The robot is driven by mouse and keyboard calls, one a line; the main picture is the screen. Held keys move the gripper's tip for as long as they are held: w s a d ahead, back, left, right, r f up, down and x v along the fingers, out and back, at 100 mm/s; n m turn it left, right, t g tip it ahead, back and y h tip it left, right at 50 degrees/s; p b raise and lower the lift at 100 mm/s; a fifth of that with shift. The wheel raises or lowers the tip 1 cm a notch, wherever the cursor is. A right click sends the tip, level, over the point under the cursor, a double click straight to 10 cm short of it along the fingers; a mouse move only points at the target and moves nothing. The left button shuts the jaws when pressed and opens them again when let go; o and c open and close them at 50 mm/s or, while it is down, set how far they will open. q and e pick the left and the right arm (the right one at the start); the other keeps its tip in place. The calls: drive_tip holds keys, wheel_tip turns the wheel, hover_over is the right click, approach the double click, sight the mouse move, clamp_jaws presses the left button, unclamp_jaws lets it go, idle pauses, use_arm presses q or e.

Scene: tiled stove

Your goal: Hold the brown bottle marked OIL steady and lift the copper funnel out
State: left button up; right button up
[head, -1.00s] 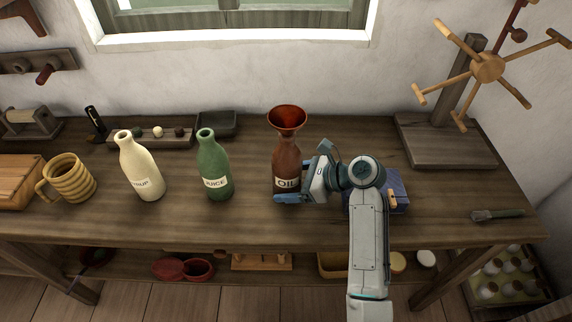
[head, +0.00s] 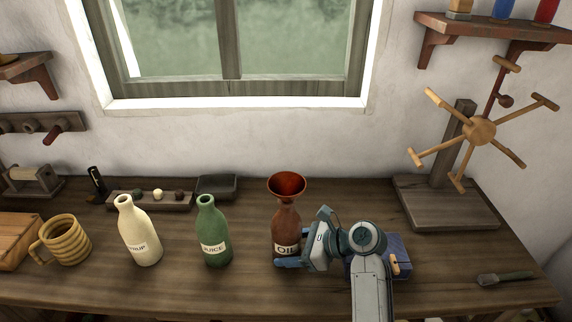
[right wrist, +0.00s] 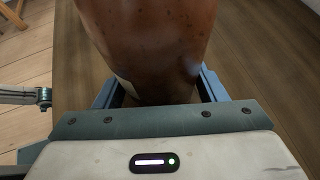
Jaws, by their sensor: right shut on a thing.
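The brown bottle marked OIL (head: 286,226) stands upright on the wooden bench. The copper funnel (head: 287,186) sits in its mouth with its wide cone up; its spout is hidden in the neck. My right gripper (head: 287,257) is shut on the lower body of the bottle, coming from the right. In the right wrist view the brown bottle (right wrist: 150,40) fills the space between the fingers. My left gripper is not seen in the head view.
A green JUICE bottle (head: 213,233) and a cream SYRUP bottle (head: 137,232) stand to the left, beside a ribbed mug (head: 68,243). A blue box (head: 398,250) lies behind my right wrist. A wooden stand with pegged arms (head: 480,131) rises at the right. The space above the funnel is clear.

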drive_tip(key=o, duration=0.8)
drive_tip(key=shift+o, duration=0.2)
